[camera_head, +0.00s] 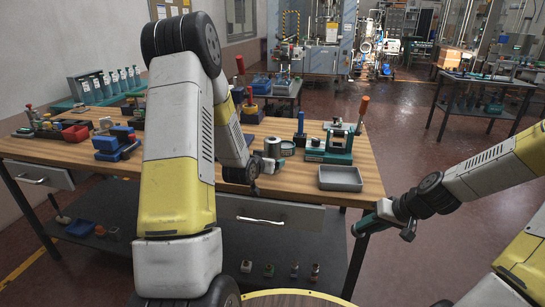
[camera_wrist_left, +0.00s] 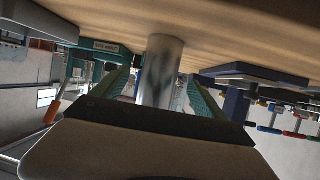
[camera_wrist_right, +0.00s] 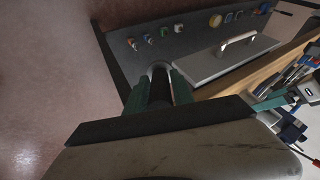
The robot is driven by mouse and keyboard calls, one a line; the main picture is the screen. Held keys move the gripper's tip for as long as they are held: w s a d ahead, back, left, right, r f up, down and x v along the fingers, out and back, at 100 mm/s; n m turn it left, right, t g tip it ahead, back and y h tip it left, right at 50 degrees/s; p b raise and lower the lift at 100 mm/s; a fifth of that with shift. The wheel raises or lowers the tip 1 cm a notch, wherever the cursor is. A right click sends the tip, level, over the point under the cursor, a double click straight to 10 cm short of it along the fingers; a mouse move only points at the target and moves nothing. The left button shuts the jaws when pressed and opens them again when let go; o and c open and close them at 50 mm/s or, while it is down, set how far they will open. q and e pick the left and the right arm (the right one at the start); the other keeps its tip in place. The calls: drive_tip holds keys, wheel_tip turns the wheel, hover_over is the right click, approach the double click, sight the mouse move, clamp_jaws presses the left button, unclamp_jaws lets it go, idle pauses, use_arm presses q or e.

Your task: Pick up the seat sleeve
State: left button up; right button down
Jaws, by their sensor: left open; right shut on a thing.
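A grey metal cylinder (camera_head: 272,148) stands upright on the wooden bench; it also shows in the left wrist view (camera_wrist_left: 162,58). My left gripper (camera_wrist_left: 158,84) is open, with its teal fingers on either side of the cylinder; the left arm partly hides this in the head view. My right gripper (camera_head: 368,222) is off the bench's right front corner. In the right wrist view it is shut on a dark tube with a pale rim (camera_wrist_right: 159,68). I cannot tell which of these two parts is the seat sleeve.
An empty grey tray (camera_head: 340,178) lies near the bench's front right corner. Drawers (camera_head: 265,218) and a lower shelf with small parts are below. Open floor lies to the right.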

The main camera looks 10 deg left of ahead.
sight(273, 154)
use_arm(q)
drive_tip(key=shift+x, duration=3.1)
drive_tip(key=shift+r, duration=0.1)
clamp_jaws()
drive_tip(key=shift+r, duration=0.8)
wheel_tip(273, 154, up, 2)
drive_tip(key=shift+r, duration=0.2)
drive_tip(key=s+d, duration=0.3)
drive_tip(key=s, duration=1.2)
drive_tip(key=shift+s+d+r, duration=0.3)
drive_tip(key=shift+r, duration=0.2)
drive_tip(key=w+a+f, duration=0.1)
drive_tip(key=w, duration=0.4)
drive_tip(key=w+a+f, duration=0.1)
drive_tip(key=w, duration=0.4)
drive_tip(key=w+a+f, duration=0.1)
drive_tip(key=w, duration=0.4)
drive_tip(key=shift+w+a, duration=0.35)
drive_tip(key=shift+a, duration=0.05)
drive_tip(key=shift+f, duration=0.1)
